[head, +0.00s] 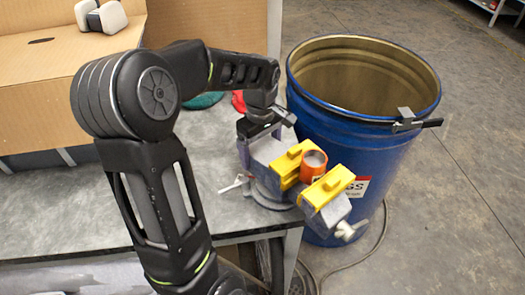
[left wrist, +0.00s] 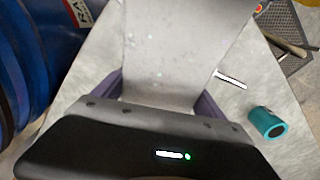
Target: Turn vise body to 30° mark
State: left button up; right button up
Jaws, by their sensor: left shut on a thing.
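The grey vise (head: 262,152) stands at the table's front right corner, on a round swivel base (head: 270,196). It has yellow jaw covers (head: 338,182), and an orange cylinder (head: 313,168) sits between them. My left gripper (head: 256,140) is shut on the back end of the vise body. In the left wrist view the grey vise body (left wrist: 175,60) fills the space between purple fingers. A pale lever (head: 232,185) sticks out left of the base. I cannot read any degree marks. My right gripper is not in view.
A blue drum (head: 345,165) with a clamp (head: 408,121) on its rim stands close to the right of the vise. Cardboard boxes (head: 60,75) are at the back left. A teal cylinder (left wrist: 267,122) lies on the grey table (head: 50,210), which is mostly clear at left.

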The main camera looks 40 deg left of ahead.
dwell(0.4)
pick_arm(q)
jog(key=o, duration=2)
jog(key=shift+r, duration=0.1)
jog(key=shift+r+b, duration=0.35)
jog(key=shift+r, duration=3.5)
